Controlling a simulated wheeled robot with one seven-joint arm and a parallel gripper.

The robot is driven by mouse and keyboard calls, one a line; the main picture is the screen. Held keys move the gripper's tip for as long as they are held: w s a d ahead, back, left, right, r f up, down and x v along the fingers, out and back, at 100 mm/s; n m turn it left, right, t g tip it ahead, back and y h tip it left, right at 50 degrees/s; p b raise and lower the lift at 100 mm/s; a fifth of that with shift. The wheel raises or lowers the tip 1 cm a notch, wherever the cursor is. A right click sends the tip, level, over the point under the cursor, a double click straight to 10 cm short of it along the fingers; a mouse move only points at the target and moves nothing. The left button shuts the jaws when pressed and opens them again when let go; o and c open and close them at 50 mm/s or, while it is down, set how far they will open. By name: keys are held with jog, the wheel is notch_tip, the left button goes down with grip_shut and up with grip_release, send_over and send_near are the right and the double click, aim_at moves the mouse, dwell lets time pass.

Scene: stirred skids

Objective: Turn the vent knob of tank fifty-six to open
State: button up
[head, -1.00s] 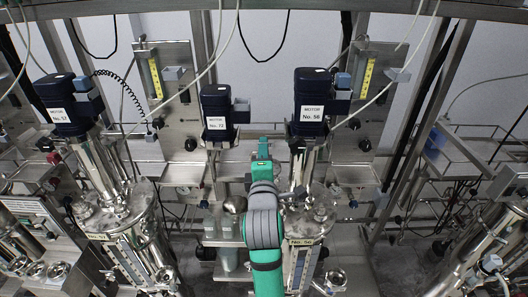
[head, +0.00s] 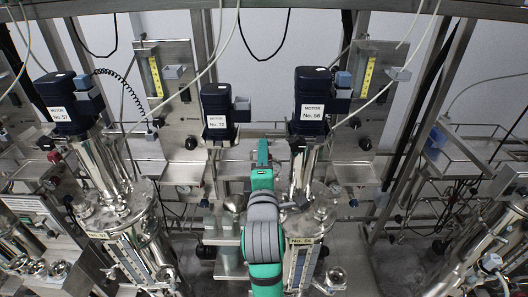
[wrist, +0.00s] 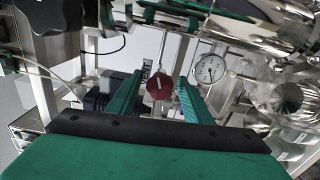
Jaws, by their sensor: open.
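Tank fifty-six (head: 304,205) is the steel vessel right of centre in the head view, under a dark blue motor (head: 310,92) labelled No. 56. My green gripper (head: 262,152) is just left of its neck, pointing away from the camera. In the wrist view, my gripper (wrist: 160,78) is open. A dark red knob (wrist: 159,87) with a pale mark shows between its two fingers, with space on both sides. I cannot tell how far the knob lies beyond the fingertips. The knob is not discernible in the head view.
A round dial gauge (wrist: 210,68) is right of the fingers, close to steel piping. The motor marked No. 72 (head: 217,110) stands left of my arm. Tank fifty-seven (head: 122,205) is farther left. Steel frames and hoses crowd the area.

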jog(key=s, duration=0.7)
jog(key=shift+s, duration=0.35)
jog(key=s+a+f+m+g, duration=0.1)
jog(key=s+f+m, duration=0.5)
jog(key=f, duration=0.5)
jog(key=s+a+f+m, duration=0.1)
jog(key=s+f+m, duration=0.4)
jog(key=s+f, duration=0.5)
jog(key=s+d+f+m, duration=0.1)
jog(key=s+f+m, duration=0.3)
jog(key=s, duration=0.7)
jog(key=s+d+f+m+g, duration=0.1)
jog(key=s+f+m, duration=0.2)
jog(key=s, duration=0.9)
jog(key=shift+d+f+m+g, duration=0.2)
jog(key=shift+f+m+g, duration=0.15)
jog(key=shift+f, duration=0.45)
